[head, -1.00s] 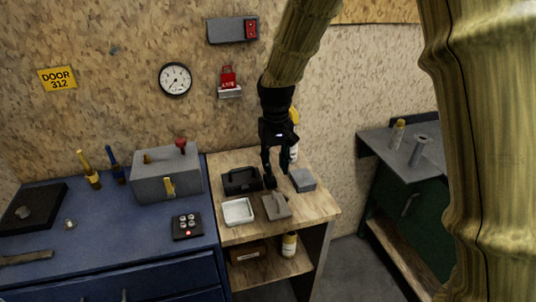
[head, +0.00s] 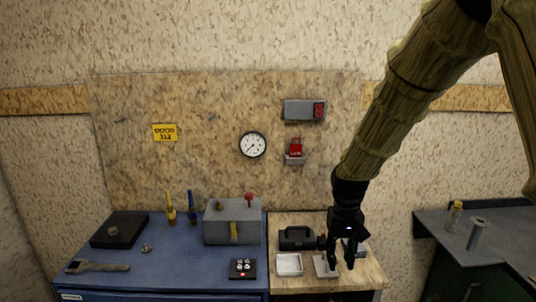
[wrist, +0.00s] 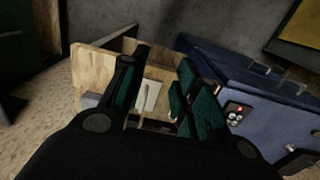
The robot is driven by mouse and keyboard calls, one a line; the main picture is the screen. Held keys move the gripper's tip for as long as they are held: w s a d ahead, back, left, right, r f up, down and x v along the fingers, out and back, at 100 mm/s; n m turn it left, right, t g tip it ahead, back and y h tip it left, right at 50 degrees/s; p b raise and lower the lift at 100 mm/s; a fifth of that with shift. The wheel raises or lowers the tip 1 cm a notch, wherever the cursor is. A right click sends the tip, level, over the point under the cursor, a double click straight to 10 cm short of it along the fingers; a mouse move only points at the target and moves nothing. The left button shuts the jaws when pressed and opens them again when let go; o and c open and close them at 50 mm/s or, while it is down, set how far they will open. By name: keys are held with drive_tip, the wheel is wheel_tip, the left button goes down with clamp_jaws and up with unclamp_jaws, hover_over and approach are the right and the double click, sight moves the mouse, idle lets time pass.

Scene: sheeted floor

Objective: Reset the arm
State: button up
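My gripper (head: 342,262) hangs fingers-down over the right part of the wooden-topped bench (head: 366,281) in the head view. In the wrist view its two dark, green-padded fingers stand apart (wrist: 164,72), with a pale flat thing (wrist: 150,95) visible beyond the gap. Nothing is held between them. My arm comes down to it from the upper right. The gripper partly hides a small grey plate (head: 322,268) in the head view, and I cannot tell how high it is above the bench.
A black case (head: 297,238) and a white tray (head: 289,264) stand on the wooden bench, left of my gripper. The blue bench (head: 165,262) holds a grey box (head: 232,222) and a button pad (head: 243,269). A dark bench (head: 500,237) stands at right. The wall is behind.

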drive_tip(key=s+f, duration=0.3)
drive_tip(key=f, duration=0.6)
drive_tip(key=s+f, duration=0.4)
drive_tip(key=f, duration=0.5)
drive_tip(key=s+d+f, duration=0.3)
drive_tip(key=s+f, duration=1.4)
drive_tip(key=f, duration=0.1)
drive_tip(key=s+f, duration=0.5)
drive_tip(key=s, duration=0.8)
drive_tip(key=shift+s+d+m, duration=0.25)
drive_tip(key=shift+d+m, duration=0.15)
drive_tip(key=shift+d, duration=0.05)
